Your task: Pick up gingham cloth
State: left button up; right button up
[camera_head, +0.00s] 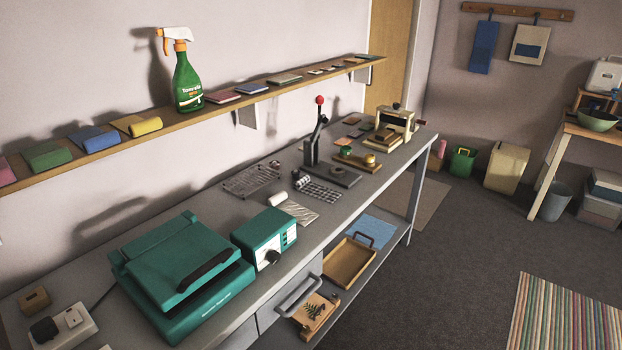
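I cannot make out a gingham check on any cloth at this size. Folded cloth-like pieces lie in a row on the wall shelf: a pink one (5,172) at the left edge, a green one (47,156), a blue one (94,138) and a yellow one (144,125). A flat blue piece (372,231) lies on the lower shelf under the bench. A blue cloth (484,46) hangs from the wall rail, with a pale one (529,45) beside it. Neither of my grippers is in view.
A green spray bottle (187,82) stands on the wall shelf (215,108) right of the yellow piece. The grey bench (215,197) holds a green press (182,277), a green control box (265,240) and a lever tool (314,140). Open carpet (440,270) lies to the right.

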aim_at(303, 185)
jog(key=i+l+u, duration=0.1)
jog(key=i+l, duration=0.35)
jog(key=l, duration=0.15)
jog(key=i+l+u, duration=0.25)
jog(key=i+l, duration=0.2)
jog(key=l, duration=0.25)
jog(key=i+l+u, duration=0.1)
jog(key=l, duration=0.25)
jog(key=i+l, duration=0.25)
jog(key=l, duration=0.15)
jog(key=i+j+u, duration=0.05)
